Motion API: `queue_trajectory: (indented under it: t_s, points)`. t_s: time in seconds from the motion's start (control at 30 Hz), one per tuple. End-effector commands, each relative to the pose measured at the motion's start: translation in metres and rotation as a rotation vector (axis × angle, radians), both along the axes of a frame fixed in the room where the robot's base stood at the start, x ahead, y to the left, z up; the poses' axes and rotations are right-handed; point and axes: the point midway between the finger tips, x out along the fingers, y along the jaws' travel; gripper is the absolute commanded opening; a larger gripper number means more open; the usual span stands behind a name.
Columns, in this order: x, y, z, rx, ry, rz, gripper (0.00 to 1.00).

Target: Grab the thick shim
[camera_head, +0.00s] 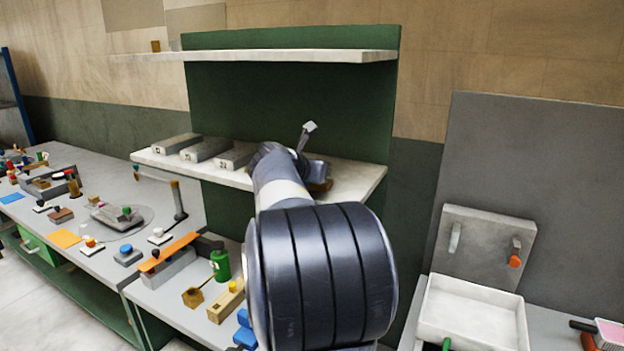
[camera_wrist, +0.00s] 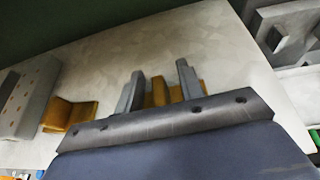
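In the wrist view my gripper (camera_wrist: 161,78) is low over the pale shelf (camera_wrist: 175,48), with its two grey fingers spread apart. An amber-brown block (camera_wrist: 158,92) shows between the fingers, partly hidden by the gripper's bar; I cannot tell whether either finger touches it. A second amber-brown piece (camera_wrist: 68,114), stepped in shape, lies on the shelf to the left. No label shows which of them is the thick shim. In the head view my arm hides most of the gripper, and a bit of amber-brown (camera_head: 321,185) shows on the shelf beside it.
Several grey blocks stand along the left of the shelf (camera_head: 344,193) in the head view; one grey block with orange dots (camera_wrist: 30,92) is left in the wrist view. A green back panel (camera_head: 300,100) rises behind. A cluttered bench (camera_head: 97,262) is left, a white basin (camera_head: 470,318) right.

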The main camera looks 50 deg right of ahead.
Motion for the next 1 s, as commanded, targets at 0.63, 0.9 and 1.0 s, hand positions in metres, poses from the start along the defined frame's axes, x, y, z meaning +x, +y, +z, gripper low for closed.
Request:
queue_trajectory:
  t_s: [0.63, 0.9, 1.0]
  points:
    - [0.0001, 0.0, 0.0, 0.0, -0.001, 0.0, 0.0]
    - [0.0001, 0.0, 0.0008, -0.001, -0.002, 0.001, 0.0]
    - [0.0001, 0.0, 0.0008, -0.001, -0.002, 0.001, 0.0]
